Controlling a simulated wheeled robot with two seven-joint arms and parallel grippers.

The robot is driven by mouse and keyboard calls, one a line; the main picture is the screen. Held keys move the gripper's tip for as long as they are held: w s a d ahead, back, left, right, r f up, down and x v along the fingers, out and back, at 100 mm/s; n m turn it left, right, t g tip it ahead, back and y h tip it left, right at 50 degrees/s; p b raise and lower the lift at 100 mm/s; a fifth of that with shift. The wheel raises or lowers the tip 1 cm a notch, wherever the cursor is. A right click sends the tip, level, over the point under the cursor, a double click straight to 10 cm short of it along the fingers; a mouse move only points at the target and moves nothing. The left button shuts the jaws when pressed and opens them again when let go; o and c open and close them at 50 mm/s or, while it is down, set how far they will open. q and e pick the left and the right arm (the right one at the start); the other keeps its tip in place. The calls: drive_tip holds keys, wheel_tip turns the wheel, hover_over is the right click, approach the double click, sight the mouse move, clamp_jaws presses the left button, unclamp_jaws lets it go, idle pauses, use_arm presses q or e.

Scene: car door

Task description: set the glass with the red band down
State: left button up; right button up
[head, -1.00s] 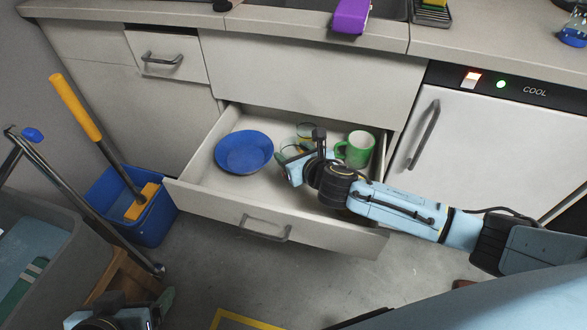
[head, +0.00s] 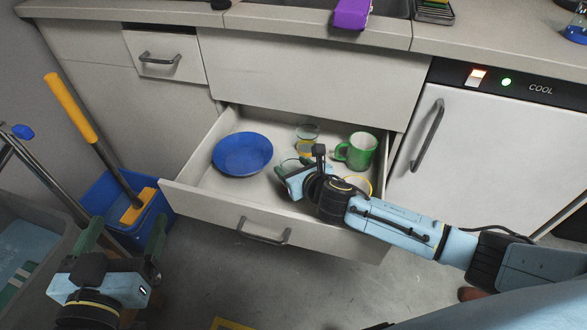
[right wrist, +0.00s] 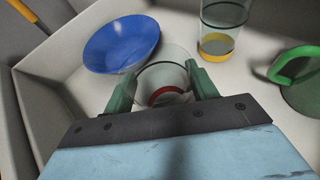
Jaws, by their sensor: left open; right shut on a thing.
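The glass with the red band (right wrist: 164,80) is clear, with a red ring low down. My right gripper (right wrist: 162,74) is shut on it, one green finger on each side. In the head view my right gripper (head: 286,169) is inside the open drawer (head: 222,205), right of the blue plate, and the glass is only faintly visible there. I cannot tell whether its base touches the drawer floor. My left gripper (head: 122,238) is open and empty at the lower left, outside the drawer.
A blue bucket (head: 118,205) stands left of the drawer. Drawer floor is bare near its front left.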

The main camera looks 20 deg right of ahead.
use_arm(q)
drive_tip(key=shift+r, duration=0.1)
use_arm(e)
drive_tip(key=o, duration=1.1)
drive_tip(key=shift+f, duration=0.1)
use_arm(q)
drive_tip(key=shift+r, duration=0.1)
use_arm(e)
drive_tip(key=p+v, duration=0.1)
drive_tip(key=v, duration=0.1)
drive_tip(key=p+v, duration=0.1)
drive_tip(key=v, duration=0.1)
drive_tip(key=shift+w+r, duration=0.1)
drive_tip(key=shift+r, duration=0.1)
use_arm(q)
drive_tip(key=s+a+f+g+y+p, duration=0.1)
drive_tip(key=s+a+f+g+y, duration=0.2)
drive_tip(key=s+f+g, duration=0.6)
drive_tip(key=shift+a+f+n+g+p, duration=0.35)
drive_tip(key=shift+a+f, duration=0.7)
drive_tip(key=shift+f, duration=0.4)
use_arm(e)
drive_tip(key=shift+v, duration=1.85)
